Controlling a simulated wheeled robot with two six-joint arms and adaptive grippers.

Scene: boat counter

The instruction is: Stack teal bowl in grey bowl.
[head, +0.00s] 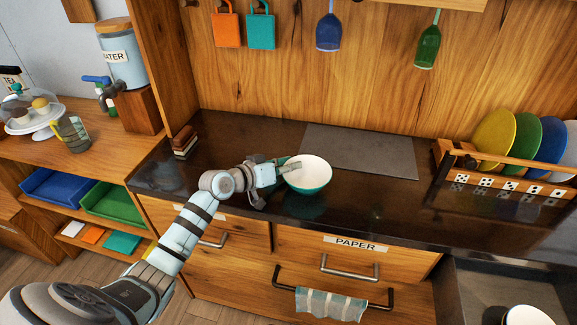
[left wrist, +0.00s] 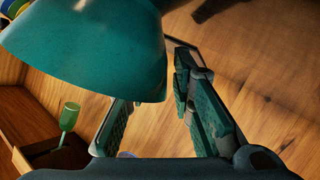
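The teal bowl (head: 308,187), white inside, sits upright on the dark counter. My left gripper (head: 280,170) is at its left rim, with one fingertip overlapping the rim in the head view. In the left wrist view the bowl's teal outer wall (left wrist: 90,50) fills the upper left, and the two fingers (left wrist: 160,105) stand apart near its rim edge, with wood showing between them. Contact is unclear. A round, pale-topped vessel (head: 528,316), cut off at the lower right, may be the grey bowl; its outside is mostly hidden. My right gripper is not seen.
A grey mat (head: 360,150) lies behind the teal bowl. A wooden rack (head: 448,154) with coloured plates stands at right. Brown blocks (head: 185,141) stand at left. A recessed grey area (head: 500,290) lies at lower right.

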